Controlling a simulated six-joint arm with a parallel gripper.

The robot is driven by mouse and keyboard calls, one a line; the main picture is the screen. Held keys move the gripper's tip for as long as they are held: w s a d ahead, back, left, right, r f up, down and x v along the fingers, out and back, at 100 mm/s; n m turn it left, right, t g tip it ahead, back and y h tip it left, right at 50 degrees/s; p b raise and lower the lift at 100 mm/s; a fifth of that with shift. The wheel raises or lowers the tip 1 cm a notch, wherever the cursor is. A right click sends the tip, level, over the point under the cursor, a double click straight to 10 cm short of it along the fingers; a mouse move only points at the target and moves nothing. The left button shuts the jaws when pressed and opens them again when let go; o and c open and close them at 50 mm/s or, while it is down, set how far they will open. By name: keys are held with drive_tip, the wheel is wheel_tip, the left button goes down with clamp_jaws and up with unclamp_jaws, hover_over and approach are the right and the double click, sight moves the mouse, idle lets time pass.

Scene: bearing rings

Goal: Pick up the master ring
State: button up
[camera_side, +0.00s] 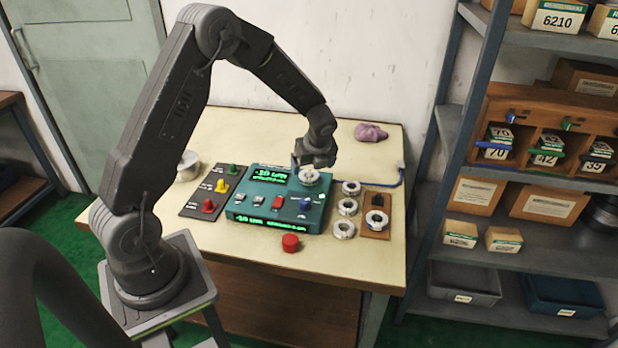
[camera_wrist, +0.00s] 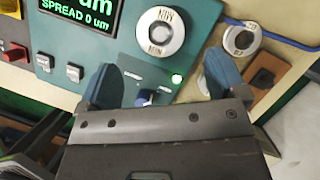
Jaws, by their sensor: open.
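My gripper (camera_side: 313,163) hangs above the right part of a teal gauge box (camera_side: 244,212), open and empty. In the wrist view my gripper (camera_wrist: 163,80) shows two blue fingers spread apart, with a blue knob of the box visible between them. A pale metal ring (camera_side: 309,176) sits on the box just under the gripper; it also shows in the wrist view (camera_wrist: 176,34), beyond the fingertips, with dark lettering on its face. Another ring (camera_side: 376,221) lies on a brown board (camera_side: 372,234) to the right. No readable label tells me which ring is the master.
Three loose rings (camera_side: 347,207) stand in a column between the box and the board. A red button (camera_side: 290,242) is in front of the box, a dark lever panel (camera_side: 212,190) at its left. A purple cloth (camera_side: 370,132) lies behind. Shelves (camera_side: 480,130) stand at right.

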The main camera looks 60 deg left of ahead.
sight(309, 173)
drive_tip(key=shift+a+x, duration=0.15)
drive_tip(key=shift+x, duration=1.35)
drive_tip(key=shift+a+x, duration=0.2)
drive_tip(key=shift+x, duration=1.25)
drive_tip(key=shift+w+r, duration=0.15)
drive_tip(key=shift+r, duration=0.05)
drive_tip(key=shift+c, duration=0.3)
drive_tip(key=c, duration=1.2)
drive_tip(key=shift+r, duration=0.15)
